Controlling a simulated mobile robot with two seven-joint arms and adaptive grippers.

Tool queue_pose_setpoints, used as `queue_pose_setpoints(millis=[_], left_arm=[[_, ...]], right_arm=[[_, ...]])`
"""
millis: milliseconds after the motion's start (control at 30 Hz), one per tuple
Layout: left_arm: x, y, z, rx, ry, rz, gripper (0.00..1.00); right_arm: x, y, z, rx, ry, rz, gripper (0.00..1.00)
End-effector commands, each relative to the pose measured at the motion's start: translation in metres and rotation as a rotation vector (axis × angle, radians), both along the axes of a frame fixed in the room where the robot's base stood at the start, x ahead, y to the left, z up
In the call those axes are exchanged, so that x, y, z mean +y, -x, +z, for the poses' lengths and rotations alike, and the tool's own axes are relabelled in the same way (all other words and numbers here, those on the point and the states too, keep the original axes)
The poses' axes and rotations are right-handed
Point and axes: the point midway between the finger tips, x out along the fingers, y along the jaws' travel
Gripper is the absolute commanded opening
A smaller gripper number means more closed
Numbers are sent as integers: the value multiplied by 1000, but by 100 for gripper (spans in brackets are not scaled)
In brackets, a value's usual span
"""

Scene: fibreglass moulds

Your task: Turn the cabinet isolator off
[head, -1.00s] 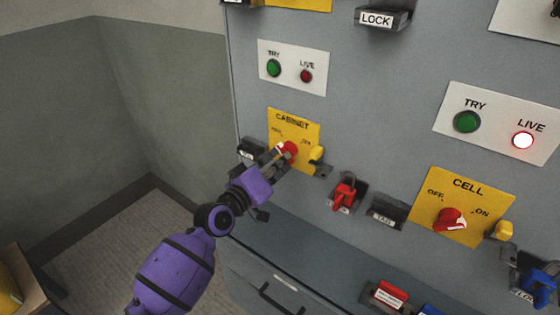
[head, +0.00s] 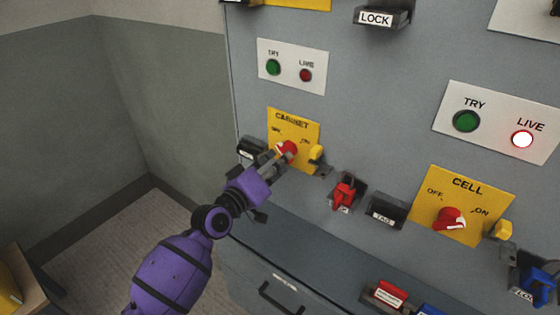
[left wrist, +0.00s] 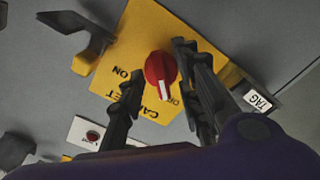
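The cabinet isolator is a red knob (head: 288,149) on a yellow plate (head: 311,134) marked CABINET, OFF and ON. In the left wrist view the knob (left wrist: 160,68) appears upside down with its plate. Its white mark points towards the OFF side. My left gripper (head: 273,157) is at the plate, just in front of the knob. In the left wrist view its fingers (left wrist: 157,72) are apart, one on each side of the knob, with visible gaps. The cabinet LIVE lamp (head: 306,75) is dark red, unlit. My right gripper is not in view.
A yellow tab (head: 316,153) sits right of the knob. A red padlock (head: 344,193) hangs to the right, beside a TAG holder (head: 387,211). The CELL isolator (head: 450,218) is further right, with its LIVE lamp (head: 522,139) lit. A drawer handle (head: 280,297) is below.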

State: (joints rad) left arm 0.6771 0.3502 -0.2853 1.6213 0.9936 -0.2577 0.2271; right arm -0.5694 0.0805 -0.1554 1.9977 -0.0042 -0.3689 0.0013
Motion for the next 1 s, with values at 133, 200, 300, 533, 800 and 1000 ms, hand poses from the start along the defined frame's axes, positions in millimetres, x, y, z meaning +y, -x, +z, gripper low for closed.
queue_pose_setpoints(millis=[133, 200, 300, 533, 800, 1000], left_arm=[[16, 22, -1, 0, -2, 1, 31], [25, 35, -2, 1, -3, 1, 31], [38, 52, -1, 1, -4, 0, 31], [60, 82, -1, 2, -1, -1, 31], [66, 92, 0, 1, 0, -1, 31], [66, 92, 0, 1, 0, -1, 31]], right_arm=[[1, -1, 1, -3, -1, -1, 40], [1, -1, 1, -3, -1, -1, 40], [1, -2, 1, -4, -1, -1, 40], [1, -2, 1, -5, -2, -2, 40], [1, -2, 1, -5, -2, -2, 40], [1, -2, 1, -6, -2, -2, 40]])
